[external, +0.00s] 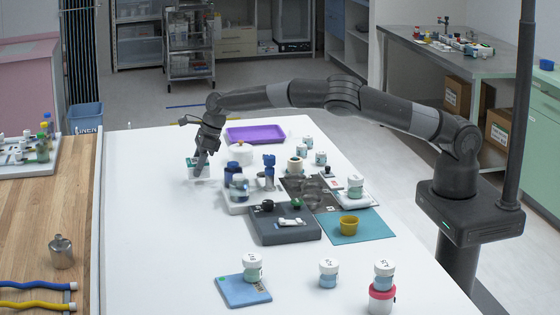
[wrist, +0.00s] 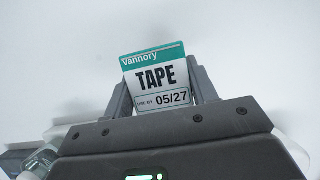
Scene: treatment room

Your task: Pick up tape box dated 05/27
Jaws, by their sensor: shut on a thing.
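The tape box (wrist: 155,76) is white with a teal top band and reads "Vannory TAPE" and "05/27" in the wrist view. My gripper (wrist: 158,90) has one finger on each side of the box and is shut on it. In the external view my gripper (external: 199,168) points down over the left part of the white table, with the tape box (external: 191,162) between its fingers. The box seems to be a little above the table there, but the exact gap is hard to tell. The lower part of the box is hidden by my gripper in the wrist view.
A dark grey block (external: 283,228) and a teal mat (external: 375,226) lie nearer the front. The table's left side is clear.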

